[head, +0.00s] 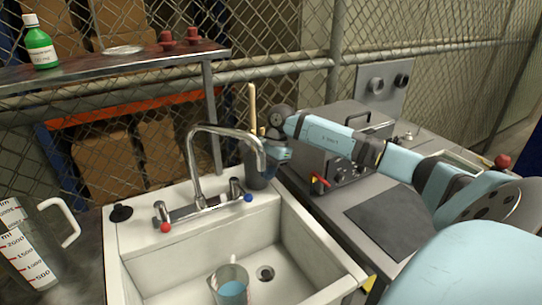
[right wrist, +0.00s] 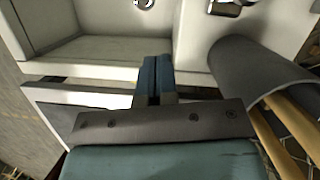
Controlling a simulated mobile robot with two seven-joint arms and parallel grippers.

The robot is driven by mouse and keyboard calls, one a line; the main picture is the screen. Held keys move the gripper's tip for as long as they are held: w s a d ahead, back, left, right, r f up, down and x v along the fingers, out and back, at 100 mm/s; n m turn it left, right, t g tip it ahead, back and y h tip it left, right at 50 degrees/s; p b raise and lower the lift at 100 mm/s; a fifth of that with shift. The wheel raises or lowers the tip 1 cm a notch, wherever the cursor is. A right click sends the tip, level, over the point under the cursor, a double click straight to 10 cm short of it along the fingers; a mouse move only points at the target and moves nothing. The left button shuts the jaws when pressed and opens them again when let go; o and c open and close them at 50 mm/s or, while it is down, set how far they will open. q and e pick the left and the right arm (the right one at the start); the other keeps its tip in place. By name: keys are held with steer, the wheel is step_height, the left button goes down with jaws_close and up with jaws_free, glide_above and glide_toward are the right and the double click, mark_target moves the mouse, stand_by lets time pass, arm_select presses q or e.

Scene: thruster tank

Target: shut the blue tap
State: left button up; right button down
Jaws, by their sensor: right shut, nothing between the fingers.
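The blue tap (head: 248,198) is the small blue-capped knob at the right end of the chrome faucet base (head: 200,208) on the white sink. The faucet's spout arches up and over towards the basin. My right gripper (head: 277,152) is behind and above the blue tap, beside the spout, and apart from the tap; its fingertips are hard to make out there. In the right wrist view its two blue fingers (right wrist: 155,80) are shut with nothing between them, in front of the sink's rim. My left gripper is in neither view.
A red tap (head: 165,228) is at the faucet's left end. A measuring cup (head: 231,286) with blue liquid stands in the basin. A dark grey container (head: 259,170) with wooden handles is close to my right gripper; it also shows in the wrist view (right wrist: 250,68).

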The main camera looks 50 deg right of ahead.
mark_target(241, 189)
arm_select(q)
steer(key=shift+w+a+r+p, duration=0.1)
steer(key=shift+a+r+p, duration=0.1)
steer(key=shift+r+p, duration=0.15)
arm_select(e)
steer(key=a, duration=0.1)
steer(key=a+f, duration=0.1)
steer(key=a, duration=0.1)
steer(key=a+f, duration=0.1)
steer(key=shift+w+a+f, duration=0.15)
steer(key=shift+a, duration=0.1)
arm_select(q)
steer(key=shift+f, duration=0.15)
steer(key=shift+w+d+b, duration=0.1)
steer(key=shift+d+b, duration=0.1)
steer(key=shift+b, duration=0.25)
arm_select(e)
steer(key=shift+a+f, duration=0.1)
steer(key=shift+a, duration=0.6)
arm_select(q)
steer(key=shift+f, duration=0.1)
arm_select(e)
steer(key=shift+d, duration=0.1)
